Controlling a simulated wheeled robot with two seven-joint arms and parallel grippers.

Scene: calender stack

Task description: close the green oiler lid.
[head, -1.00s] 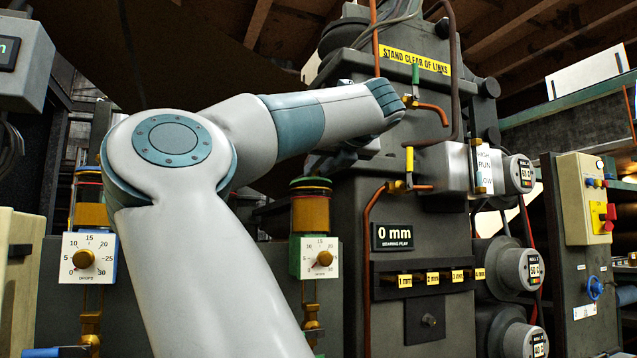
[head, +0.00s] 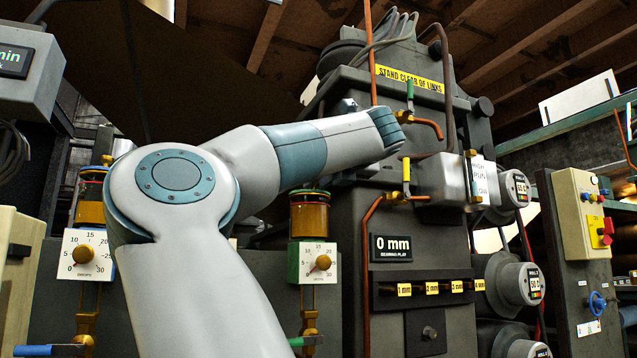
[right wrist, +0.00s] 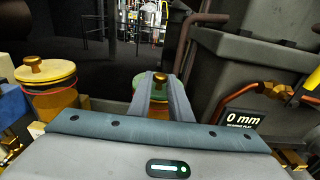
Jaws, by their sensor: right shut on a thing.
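The green oiler (head: 310,217) is an amber cup with a green rim, above a green-edged drip dial (head: 318,262) in the head view. My right arm passes above and left of it. In the right wrist view, my right gripper (right wrist: 160,80) is shut on the brass knob of the green lid (right wrist: 138,84). Amber glass (right wrist: 158,112) shows just below the lid, between the fingers. The fingers hide much of the lid, so I cannot tell whether it sits fully flat. In the head view the forearm and wrist hide the right gripper. My left gripper is not in view.
The machine column with the 0 mm display (head: 391,247) and copper pipes (head: 368,270) stands close on the right.

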